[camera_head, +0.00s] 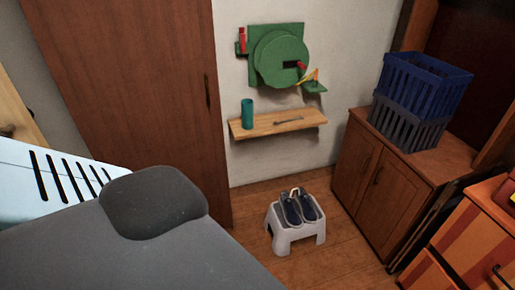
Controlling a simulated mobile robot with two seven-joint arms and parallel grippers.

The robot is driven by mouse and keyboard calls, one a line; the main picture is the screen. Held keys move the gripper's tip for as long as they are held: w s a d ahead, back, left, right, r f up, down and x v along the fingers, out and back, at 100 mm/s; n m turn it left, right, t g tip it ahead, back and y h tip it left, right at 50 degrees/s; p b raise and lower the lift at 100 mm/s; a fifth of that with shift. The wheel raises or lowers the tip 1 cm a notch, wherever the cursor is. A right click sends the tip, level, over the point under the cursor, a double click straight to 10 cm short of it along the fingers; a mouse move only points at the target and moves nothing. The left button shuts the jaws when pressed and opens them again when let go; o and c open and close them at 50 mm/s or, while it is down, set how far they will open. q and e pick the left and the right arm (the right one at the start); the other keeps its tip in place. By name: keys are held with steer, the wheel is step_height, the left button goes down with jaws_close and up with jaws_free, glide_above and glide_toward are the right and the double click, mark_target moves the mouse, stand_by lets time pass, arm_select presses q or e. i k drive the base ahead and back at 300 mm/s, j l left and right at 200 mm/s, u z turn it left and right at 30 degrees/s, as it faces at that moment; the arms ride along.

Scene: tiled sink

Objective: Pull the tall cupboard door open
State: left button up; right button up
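The tall cupboard door (135,90) is a dark reddish-brown wooden panel at the left of the head view. It looks closed against its frame. Its slim dark vertical handle (208,91) is near the door's right edge. The lower left part of the door is hidden behind large shapes in the foreground. Neither of my grippers is in view, and nothing is seen touching the handle.
A wooden shelf (300,121) with a teal cup (247,114) is on the wall right of the door. A grey stool (283,222) with dark shoes (291,210) stands on the floor. A low cabinet (395,205) bears stacked blue (425,85) and grey crates (400,127).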

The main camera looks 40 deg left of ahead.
mark_target(137, 79)
steer(key=u, duration=5.05)
steer(key=k+u, duration=0.1)
steer(key=u, duration=0.4)
steer(key=k+l, duration=0.15)
steer(key=k, duration=0.5)
